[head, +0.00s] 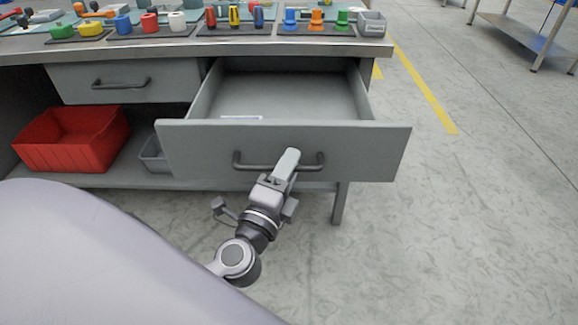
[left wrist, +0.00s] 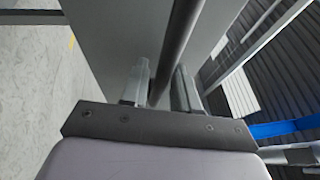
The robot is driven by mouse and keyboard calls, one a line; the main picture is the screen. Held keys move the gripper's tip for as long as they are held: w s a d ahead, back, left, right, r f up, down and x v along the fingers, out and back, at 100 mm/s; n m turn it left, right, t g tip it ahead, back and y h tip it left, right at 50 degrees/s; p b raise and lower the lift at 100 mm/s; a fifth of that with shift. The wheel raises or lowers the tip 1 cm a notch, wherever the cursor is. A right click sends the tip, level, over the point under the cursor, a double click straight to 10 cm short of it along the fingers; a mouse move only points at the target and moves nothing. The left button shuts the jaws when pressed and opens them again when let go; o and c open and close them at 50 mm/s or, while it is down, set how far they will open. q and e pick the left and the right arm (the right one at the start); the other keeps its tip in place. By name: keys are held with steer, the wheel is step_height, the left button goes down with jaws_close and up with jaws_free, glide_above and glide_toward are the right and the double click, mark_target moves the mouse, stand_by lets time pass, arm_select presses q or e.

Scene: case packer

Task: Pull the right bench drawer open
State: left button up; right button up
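The right bench drawer (head: 370,150) is grey and stands well out from the bench, its empty-looking inside showing. Its dark bar handle (head: 251,167) runs across the front panel. My left gripper (head: 286,163) is at the middle of this handle. In the left wrist view the handle bar (left wrist: 174,45) passes between the two fingers of the left gripper (left wrist: 160,88), which lie close on either side of it. The fingers look shut on the bar. My right gripper is in neither view.
The closed left drawer (head: 75,82) has its own handle. A red bin (head: 72,150) and a grey bin (head: 152,152) sit on the lower shelf. The bench top (head: 340,47) carries several coloured parts.

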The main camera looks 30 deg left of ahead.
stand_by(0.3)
arm_select(q)
steer(key=shift+s+f, duration=0.15)
steer(key=shift+s, duration=0.1)
steer(key=shift+b+v, duration=1.25)
steer(key=shift+v, duration=2.05)
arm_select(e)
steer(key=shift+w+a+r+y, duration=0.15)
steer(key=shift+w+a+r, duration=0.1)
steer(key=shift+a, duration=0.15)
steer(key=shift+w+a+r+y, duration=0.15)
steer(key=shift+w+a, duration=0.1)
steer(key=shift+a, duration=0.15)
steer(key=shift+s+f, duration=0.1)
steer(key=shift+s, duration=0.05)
